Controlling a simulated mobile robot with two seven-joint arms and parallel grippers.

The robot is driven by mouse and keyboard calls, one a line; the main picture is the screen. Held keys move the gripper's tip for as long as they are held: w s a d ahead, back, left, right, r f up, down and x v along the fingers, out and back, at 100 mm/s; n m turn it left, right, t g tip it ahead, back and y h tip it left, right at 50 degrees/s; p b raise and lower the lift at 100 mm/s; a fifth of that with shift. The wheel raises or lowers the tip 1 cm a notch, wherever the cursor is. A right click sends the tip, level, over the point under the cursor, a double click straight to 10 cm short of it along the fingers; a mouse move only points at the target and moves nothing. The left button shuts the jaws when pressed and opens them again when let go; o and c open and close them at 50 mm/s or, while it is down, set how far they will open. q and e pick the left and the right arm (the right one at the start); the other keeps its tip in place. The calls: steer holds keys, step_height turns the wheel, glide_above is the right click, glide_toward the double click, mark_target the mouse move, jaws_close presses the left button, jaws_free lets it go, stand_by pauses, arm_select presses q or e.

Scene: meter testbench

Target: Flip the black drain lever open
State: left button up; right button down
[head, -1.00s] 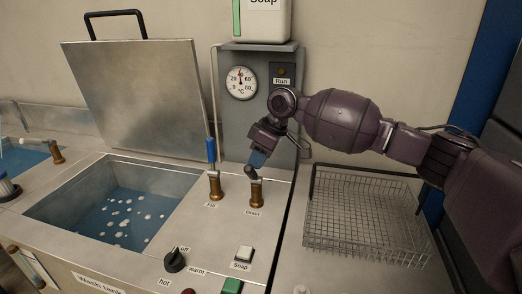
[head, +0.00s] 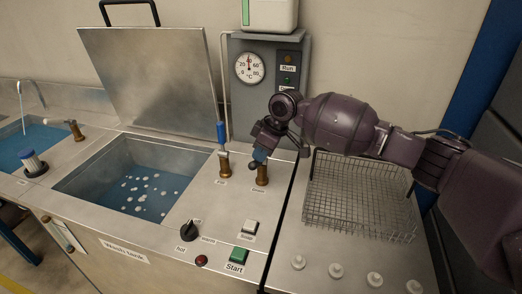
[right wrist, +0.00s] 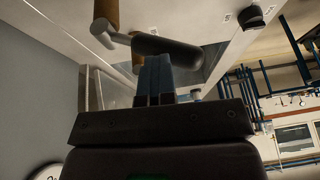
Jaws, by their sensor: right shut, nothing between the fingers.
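The black drain lever (head: 254,164) sits on top of the brass drain valve (head: 262,177), right of the fill valve. In the right wrist view the black lever (right wrist: 168,49) lies roughly level, joined by a grey pivot to its brass post (right wrist: 105,12). My right gripper (head: 260,155) is at the lever from behind and above. In the right wrist view its blue fingertips (right wrist: 153,62) are together, with nothing between them, and overlap the lever's edge; contact looks likely but is not certain. My left gripper is not in view.
The fill valve (head: 225,166) with an upright blue lever (head: 221,133) stands close left. The open wash tank (head: 115,162) holds blue water. A control box (head: 236,105) stands behind; a wire basket (head: 340,205) sits at right. The panel in front has a knob (head: 190,230) and buttons.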

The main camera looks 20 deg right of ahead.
steer(key=shift+s+f, duration=0.1)
stand_by(0.3)
steer(key=v, duration=1.1)
steer(key=shift+a, duration=0.1)
